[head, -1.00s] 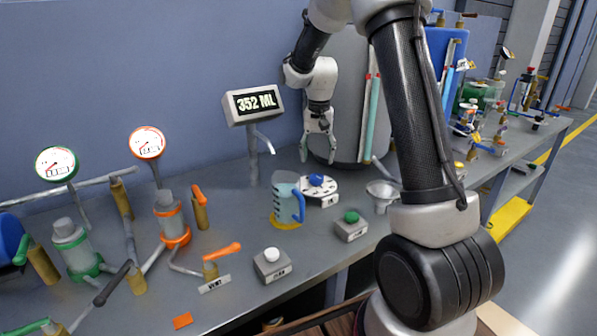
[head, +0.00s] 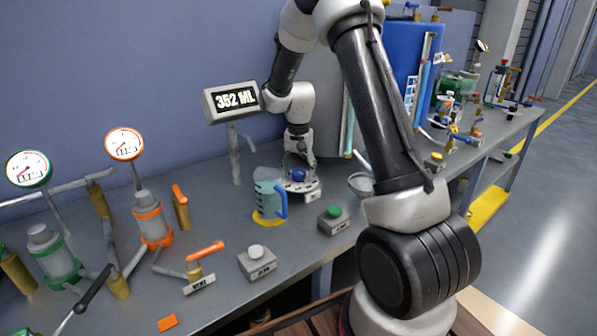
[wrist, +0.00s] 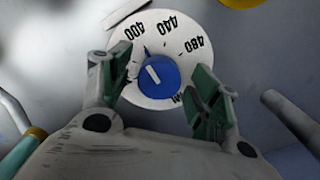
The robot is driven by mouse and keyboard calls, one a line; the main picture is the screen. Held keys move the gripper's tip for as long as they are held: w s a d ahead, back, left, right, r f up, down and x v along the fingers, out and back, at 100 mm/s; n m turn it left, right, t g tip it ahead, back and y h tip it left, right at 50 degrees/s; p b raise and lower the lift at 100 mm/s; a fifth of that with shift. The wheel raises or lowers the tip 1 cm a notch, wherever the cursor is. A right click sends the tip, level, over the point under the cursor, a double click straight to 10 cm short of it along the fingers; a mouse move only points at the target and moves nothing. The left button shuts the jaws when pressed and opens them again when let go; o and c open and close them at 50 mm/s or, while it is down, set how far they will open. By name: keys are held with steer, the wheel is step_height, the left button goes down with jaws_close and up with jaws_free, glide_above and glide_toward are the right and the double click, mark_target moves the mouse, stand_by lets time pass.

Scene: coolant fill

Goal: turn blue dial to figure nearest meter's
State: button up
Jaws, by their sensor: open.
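The meter (head: 231,101) reads 352 ML in the head view. The blue dial (head: 298,176) stands on a white disc (head: 309,189) on the bench, partly covered by my gripper (head: 297,155). In the wrist view the blue dial (wrist: 155,75) has a white line and a blue tip, which points between 400 and 440, closer to 400. The figures 400, 440 and 480 show on the white disc (wrist: 183,45); others are hidden. My gripper (wrist: 163,70) is open, its two green-padded fingers on either side of the dial. I cannot tell whether they touch it.
A blue jug (head: 268,193) stands just left of the dial, below the meter's spout. A green button box (head: 335,220) and a white button box (head: 257,261) are in front. A funnel (head: 361,184) is to the right. A grey tank (head: 327,132) stands behind.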

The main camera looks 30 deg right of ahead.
steer(key=c, duration=1)
steer(key=shift+n, duration=0.3)
steer(key=n, duration=0.3)
steer(key=shift+d+n, duration=0.1)
steer(key=shift+n, duration=1.9)
steer(key=o, duration=1)
